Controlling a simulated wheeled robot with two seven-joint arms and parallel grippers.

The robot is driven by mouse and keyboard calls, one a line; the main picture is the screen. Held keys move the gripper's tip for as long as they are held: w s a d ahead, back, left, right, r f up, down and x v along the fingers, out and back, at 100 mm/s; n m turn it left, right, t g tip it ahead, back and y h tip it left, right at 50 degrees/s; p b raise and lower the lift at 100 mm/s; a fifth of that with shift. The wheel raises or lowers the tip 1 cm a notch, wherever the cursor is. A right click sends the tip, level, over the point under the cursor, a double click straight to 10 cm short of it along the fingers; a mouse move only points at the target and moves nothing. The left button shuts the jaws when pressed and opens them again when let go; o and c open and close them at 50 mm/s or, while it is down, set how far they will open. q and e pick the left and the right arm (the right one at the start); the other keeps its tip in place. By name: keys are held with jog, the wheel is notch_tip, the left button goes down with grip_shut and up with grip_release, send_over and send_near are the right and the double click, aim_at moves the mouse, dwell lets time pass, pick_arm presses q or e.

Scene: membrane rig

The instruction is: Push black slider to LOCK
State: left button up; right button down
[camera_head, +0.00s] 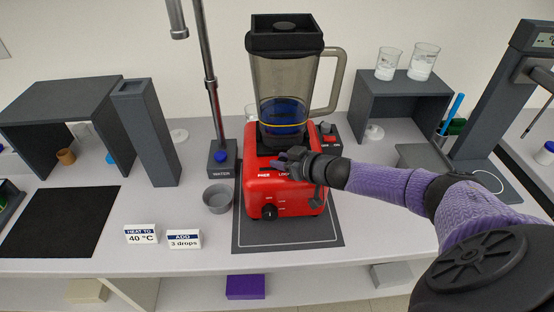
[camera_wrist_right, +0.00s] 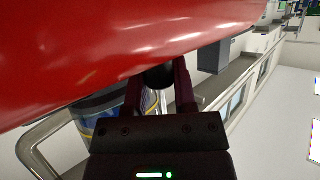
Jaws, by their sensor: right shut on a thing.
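The red blender base (camera_head: 270,198) stands on a dark mat with its clear jug (camera_head: 285,85) on top, and its red body (camera_wrist_right: 110,50) fills the upper part of the right wrist view. White words, apparently FREE (camera_head: 264,175) and LOCK (camera_head: 284,174), are on its upper front. My right gripper (camera_head: 279,161) is at the base just above these words. In the right wrist view a rounded black piece, the black slider (camera_wrist_right: 158,76), sits between the fingers against the red body. The gripper is shut on it. In the head view the gripper hides the slider. My left gripper is out of view.
A black dial (camera_head: 269,212) is on the base's front. A grey bowl (camera_head: 217,198) and the WATER post (camera_head: 222,157) stand to the left. A grey shelf with beakers (camera_head: 403,95) is behind right. Two label cards (camera_head: 141,234) stand at the front left.

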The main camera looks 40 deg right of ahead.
jog(key=c, duration=0.8)
grip_release()
jog(key=shift+d, duration=0.1)
jog(key=o, duration=0.4)
jog(key=shift+s+d, duration=0.15)
jog(key=shift+s, duration=0.05)
jog(key=p+v, duration=0.4)
jog(key=v, duration=0.5)
jog(key=shift+s+r, duration=0.15)
jog(key=shift+s, duration=0.25)
